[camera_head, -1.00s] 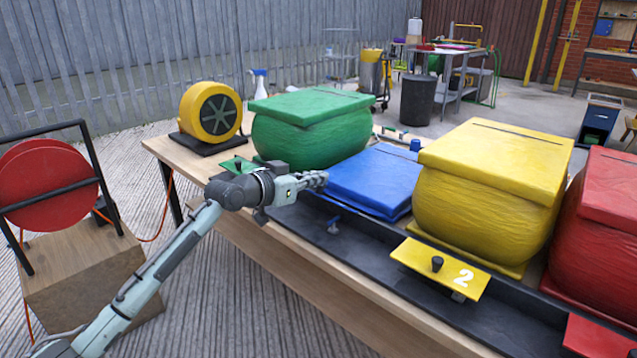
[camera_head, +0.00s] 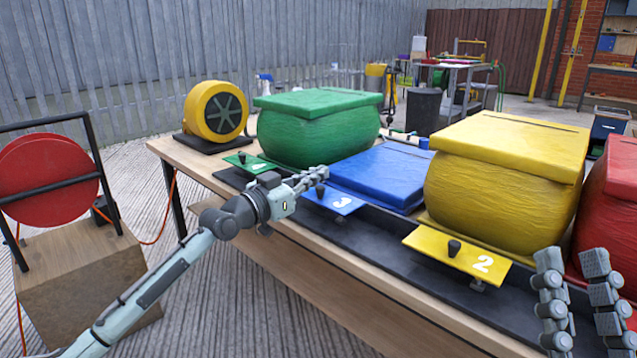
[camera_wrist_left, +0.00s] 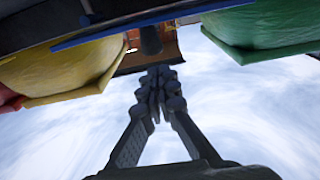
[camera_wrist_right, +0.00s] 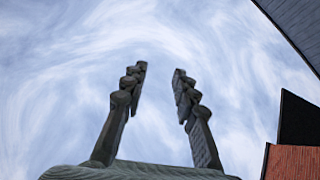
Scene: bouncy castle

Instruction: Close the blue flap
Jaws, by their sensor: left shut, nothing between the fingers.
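The blue flap (camera_head: 338,200), marked 3 with a dark knob, lies about level at the front of the black channel, before the flat blue bag (camera_head: 384,172). My left gripper (camera_head: 318,174) is shut and empty, with its fingertips just above or beside the knob; I cannot tell whether they touch. In the left wrist view the shut fingers (camera_wrist_left: 160,75) point toward a dark knob (camera_wrist_left: 150,40) by a thin blue edge (camera_wrist_left: 140,24). My right gripper (camera_head: 572,262) is open and empty at the lower right; it also shows open in the right wrist view (camera_wrist_right: 159,70).
A puffed green bag (camera_head: 315,137) with a green flap (camera_head: 250,162) stands left. A puffed yellow bag (camera_head: 500,190) with a level yellow flap (camera_head: 455,252) and a red bag (camera_head: 612,215) stand right. A yellow blower (camera_head: 215,110) is at the table's far left.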

